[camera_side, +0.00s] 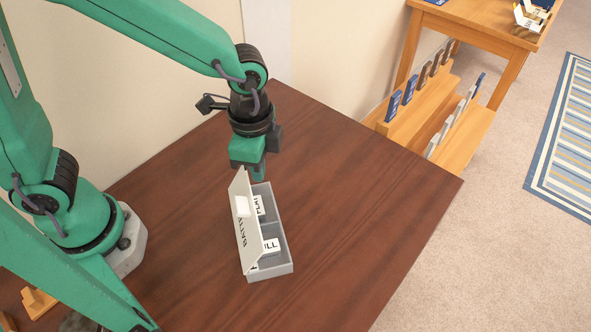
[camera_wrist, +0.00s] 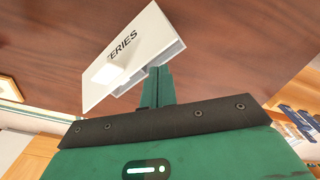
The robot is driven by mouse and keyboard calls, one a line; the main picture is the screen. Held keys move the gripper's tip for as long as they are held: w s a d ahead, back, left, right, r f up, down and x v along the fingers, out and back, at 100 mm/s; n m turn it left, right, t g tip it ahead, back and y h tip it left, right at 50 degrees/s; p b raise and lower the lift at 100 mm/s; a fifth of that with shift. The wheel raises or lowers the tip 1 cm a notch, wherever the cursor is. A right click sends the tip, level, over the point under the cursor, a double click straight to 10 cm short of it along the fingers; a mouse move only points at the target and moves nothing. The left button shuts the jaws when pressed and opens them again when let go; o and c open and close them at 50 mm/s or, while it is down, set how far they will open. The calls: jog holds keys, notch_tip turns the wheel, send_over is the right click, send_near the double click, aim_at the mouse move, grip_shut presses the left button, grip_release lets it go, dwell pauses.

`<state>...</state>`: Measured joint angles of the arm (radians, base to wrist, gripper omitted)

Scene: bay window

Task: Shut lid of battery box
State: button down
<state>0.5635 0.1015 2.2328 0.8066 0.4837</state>
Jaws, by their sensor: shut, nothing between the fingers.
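The battery box (camera_side: 281,268) is a long grey box with compartments on the dark wooden table. Its pale lid (camera_side: 246,228), lettered "BATT...", stands up along the box's left long side, so the box is open. Labels partly reading "FLAT" and "FULL" show inside. In the wrist view the lid (camera_wrist: 135,55) shows "...ERIES" and covers most of the box (camera_wrist: 172,50). My gripper (camera_side: 259,174) is shut and empty, pointing down at the far end of the box, close to the lid's far edge. I cannot tell if it touches. Its fingers also show in the wrist view (camera_wrist: 157,88).
The table (camera_side: 370,215) is bare right of the box and in front of it. A small wooden object (camera_side: 38,301) lies at the lower left. Beyond the table's right edge stand a wooden rack (camera_side: 440,120) and a side table (camera_side: 490,25).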

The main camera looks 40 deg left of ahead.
jog(key=shift+f, duration=3.75)
dwell(0.6)
jog(key=shift+r, duration=0.15)
dwell(0.3)
jog(key=shift+r, duration=3.35)
jog(key=s+a+r+n+t, duration=0.2)
jog(key=a+r+n, duration=0.4)
jog(key=a+r, duration=0.1)
jog(key=s+a+r+n+t, duration=0.3)
jog(key=a+r+n, duration=0.3)
jog(key=a, duration=0.4)
jog(key=shift+s+a+r+t, duration=0.2)
jog(key=shift+a+r+t, duration=0.1)
jog(key=shift+r, duration=0.4)
